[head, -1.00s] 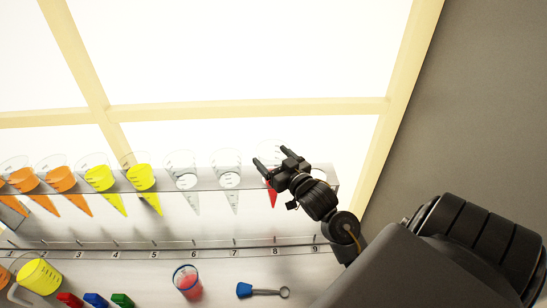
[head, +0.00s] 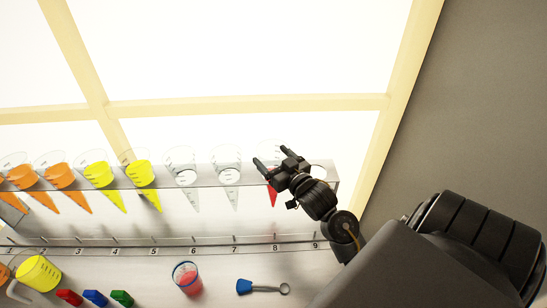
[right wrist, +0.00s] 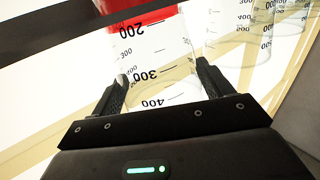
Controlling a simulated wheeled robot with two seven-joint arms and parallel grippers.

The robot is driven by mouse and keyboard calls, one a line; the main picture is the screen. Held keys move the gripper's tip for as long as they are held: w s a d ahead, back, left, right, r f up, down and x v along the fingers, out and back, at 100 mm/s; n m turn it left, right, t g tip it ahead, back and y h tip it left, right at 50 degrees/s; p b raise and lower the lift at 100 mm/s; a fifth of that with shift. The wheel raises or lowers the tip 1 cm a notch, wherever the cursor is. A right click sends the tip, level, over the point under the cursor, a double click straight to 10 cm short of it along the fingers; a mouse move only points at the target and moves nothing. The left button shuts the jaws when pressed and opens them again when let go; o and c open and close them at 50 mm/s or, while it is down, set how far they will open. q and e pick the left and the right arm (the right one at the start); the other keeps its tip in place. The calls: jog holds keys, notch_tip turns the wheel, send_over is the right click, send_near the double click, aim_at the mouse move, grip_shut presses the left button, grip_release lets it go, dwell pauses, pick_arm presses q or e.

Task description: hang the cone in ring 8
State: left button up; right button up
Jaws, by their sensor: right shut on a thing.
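My right gripper (head: 270,157) is shut on a clear graduated cone (head: 269,148) holding red liquid. The cone stands upright above the label 8 (head: 275,247) on the shelf. Its red tip shows below the shelf's front edge, so it appears to pass down through ring 8. The ring itself is hidden behind my gripper, so I cannot tell whether the cone rests on it. In the right wrist view the cone (right wrist: 160,62) sits between both fingers, with the red liquid at the top of the picture. My left gripper is not in view.
Clear cones (head: 228,165) hang in rings 6 and 7; yellow cones (head: 142,173) and orange cones (head: 62,177) hang further left. Ring 9 (head: 319,172) is empty. A beaker of red liquid (head: 187,280), a blue-headed tool (head: 262,288) and a yellow-filled jug (head: 39,273) are in front.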

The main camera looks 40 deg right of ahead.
jog(key=shift+f, duration=0.15)
jog(key=o, duration=1.4)
jog(key=shift+c, duration=0.2)
jog(key=s+a+b, duration=0.1)
jog(key=s+b, duration=0.1)
jog(key=s, duration=0.9)
jog(key=shift+w, duration=0.1)
